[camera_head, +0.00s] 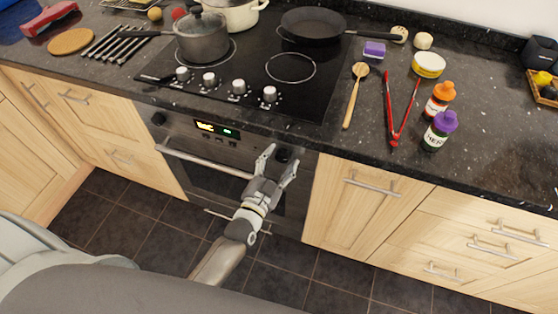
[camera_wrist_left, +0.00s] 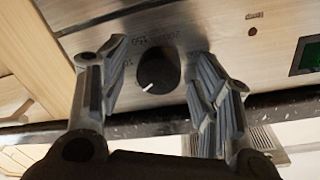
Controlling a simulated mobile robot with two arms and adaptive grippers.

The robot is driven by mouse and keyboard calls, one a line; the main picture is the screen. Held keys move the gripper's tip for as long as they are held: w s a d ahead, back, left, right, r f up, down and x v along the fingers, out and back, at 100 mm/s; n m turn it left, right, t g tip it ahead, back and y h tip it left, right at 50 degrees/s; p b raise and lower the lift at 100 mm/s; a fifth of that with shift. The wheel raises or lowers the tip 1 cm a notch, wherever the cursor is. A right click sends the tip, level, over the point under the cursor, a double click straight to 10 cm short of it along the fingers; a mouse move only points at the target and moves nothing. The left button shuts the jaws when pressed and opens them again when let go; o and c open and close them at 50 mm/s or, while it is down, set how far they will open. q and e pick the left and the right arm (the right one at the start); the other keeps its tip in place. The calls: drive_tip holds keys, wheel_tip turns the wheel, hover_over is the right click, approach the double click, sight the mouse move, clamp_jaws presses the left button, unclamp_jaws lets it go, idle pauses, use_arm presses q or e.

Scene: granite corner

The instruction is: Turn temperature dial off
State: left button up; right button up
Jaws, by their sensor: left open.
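The temperature dial is a black round knob (camera_head: 284,155) on the right of the oven's control panel. In the left wrist view the dial (camera_wrist_left: 158,72) sits between my fingers, with printed numbers such as 150 and 200 around it. Its white pointer line is toward the lower left of that view. My left gripper (camera_head: 279,157) is open, with one finger on each side of the dial. It also shows in the left wrist view (camera_wrist_left: 159,62), with gaps visible between both fingers and the dial. My right gripper is not in view.
The oven handle (camera_head: 205,159) runs below the panel. Another black knob (camera_head: 158,119) and a lit display (camera_head: 217,129) are to the left. The hob (camera_head: 255,83) above has several silver knobs and carries a saucepan (camera_head: 203,40). A wooden spoon (camera_head: 354,95) and red tongs (camera_head: 390,110) lie on the counter.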

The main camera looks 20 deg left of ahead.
use_arm(q)
drive_tip(key=shift+c, duration=0.3)
drive_tip(key=c, duration=1)
drive_tip(key=shift+n, duration=0.3)
drive_tip(key=n, duration=0.5)
drive_tip(key=shift+d+f, duration=0.1)
drive_tip(key=n, duration=0.6)
drive_tip(key=shift+d+t+y, duration=0.1)
drive_tip(key=shift+t+y, duration=0.2)
drive_tip(key=shift+n, duration=0.5)
drive_tip(key=o, duration=1.1)
drive_tip(key=shift+c, duration=0.2)
